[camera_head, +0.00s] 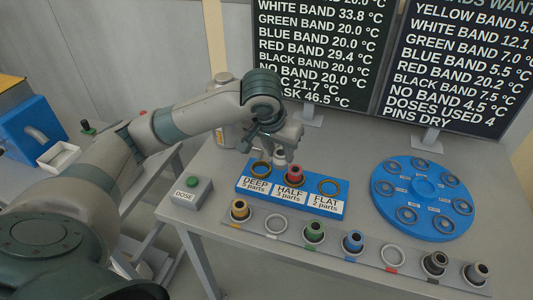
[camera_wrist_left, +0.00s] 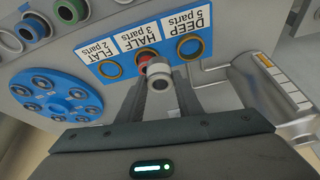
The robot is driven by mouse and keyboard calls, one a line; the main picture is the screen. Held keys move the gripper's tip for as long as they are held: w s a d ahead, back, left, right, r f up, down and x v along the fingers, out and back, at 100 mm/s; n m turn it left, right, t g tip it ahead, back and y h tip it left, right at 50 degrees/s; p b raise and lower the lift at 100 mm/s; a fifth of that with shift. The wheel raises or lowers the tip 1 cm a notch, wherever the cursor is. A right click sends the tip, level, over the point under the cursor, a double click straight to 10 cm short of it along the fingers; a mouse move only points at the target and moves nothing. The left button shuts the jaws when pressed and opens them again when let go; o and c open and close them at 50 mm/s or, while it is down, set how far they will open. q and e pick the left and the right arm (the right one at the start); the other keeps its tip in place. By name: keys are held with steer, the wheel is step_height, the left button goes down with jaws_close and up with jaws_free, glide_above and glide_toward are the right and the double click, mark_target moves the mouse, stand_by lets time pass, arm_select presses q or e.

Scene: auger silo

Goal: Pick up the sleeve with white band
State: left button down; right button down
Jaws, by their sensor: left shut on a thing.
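My left gripper (camera_head: 279,152) is shut on the sleeve with white band (camera_wrist_left: 158,74), a grey sleeve with a pale upper rim. The left fingertips (camera_wrist_left: 160,92) hold it from both sides in the left wrist view. In the head view, the gripper hangs over the back of the blue dosing block (camera_head: 245,184), and the held sleeve (camera_head: 280,158) shows only partly below the fingers. It is just behind the red-banded sleeve (camera_head: 295,173) in the HALF socket. My right gripper is not in view.
A front strip holds yellow (camera_head: 240,209), green (camera_head: 314,231), blue (camera_head: 353,241), black (camera_head: 435,262) and plain grey (camera_head: 475,271) sleeves. Its white ring (camera_head: 276,223) and another ring (camera_head: 393,254) are empty. DEEP and FLAT sockets are empty. A blue round carousel (camera_head: 423,187) stands right.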

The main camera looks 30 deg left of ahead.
arm_select(q)
steer(key=shift+s+d+r, duration=0.25)
steer(key=shift+d+r, duration=0.4)
steer(key=shift+d, duration=0.3)
steer(key=shift+s+d+r, duration=0.25)
steer(key=shift+d+r, duration=0.35)
steer(key=shift+d, duration=0.35)
